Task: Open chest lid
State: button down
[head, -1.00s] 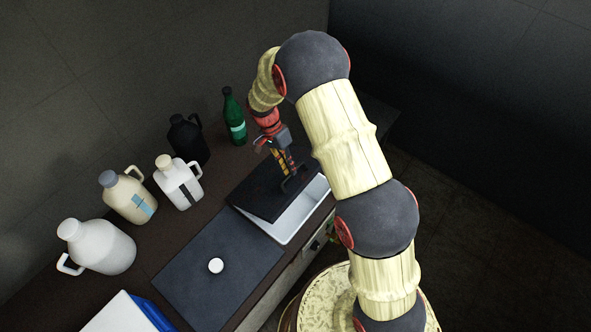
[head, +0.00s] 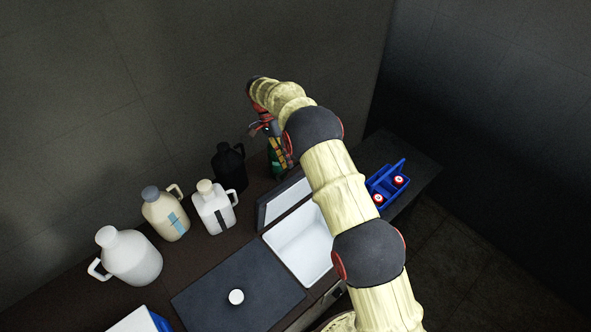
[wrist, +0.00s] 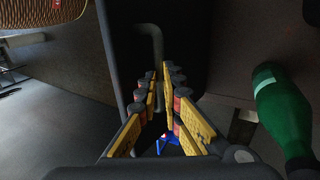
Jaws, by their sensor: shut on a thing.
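The chest (head: 297,247) is a white-lined bin set into the dark counter, and its inside shows in the head view. Its dark lid (head: 270,206) stands steeply raised along the back edge of the opening, partly hidden by my arm. My gripper (head: 283,153) is above the lid's far side, its fingertips partly hidden in the head view. In the wrist view, my gripper (wrist: 161,92) is shut on the lid's dark bent handle (wrist: 153,42), with the dark lid panel (wrist: 187,42) around it.
A green bottle (wrist: 280,105) stands close beside my gripper. Several jugs, including a black one (head: 229,168) and a white one (head: 214,208), line the back of the counter. A closed dark panel with a white knob (head: 236,297) lies left of the opening. A blue caddy (head: 386,185) sits right.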

jog(key=shift+w+a+f, duration=0.2)
jog(key=shift+a+f, duration=0.1)
jog(key=shift+f, duration=0.35)
jog(key=shift+w+a+f, duration=0.2)
jog(key=shift+a+f, duration=0.05)
jog(key=shift+f, duration=0.35)
jog(key=c, duration=2.2)
grip_release()
jog(key=shift+w, duration=0.1)
jog(key=shift+c, duration=0.2)
jog(key=shift+o, duration=0.6)
jog(key=shift+w+a+f, duration=0.1)
jog(key=shift+w+f, duration=0.05)
jog(key=shift+w, duration=0.1)
jog(key=shift+o, duration=0.6)
jog(key=shift+w, duration=0.15)
jog(key=shift+o, duration=0.5)
jog(key=shift+r, duration=0.45)
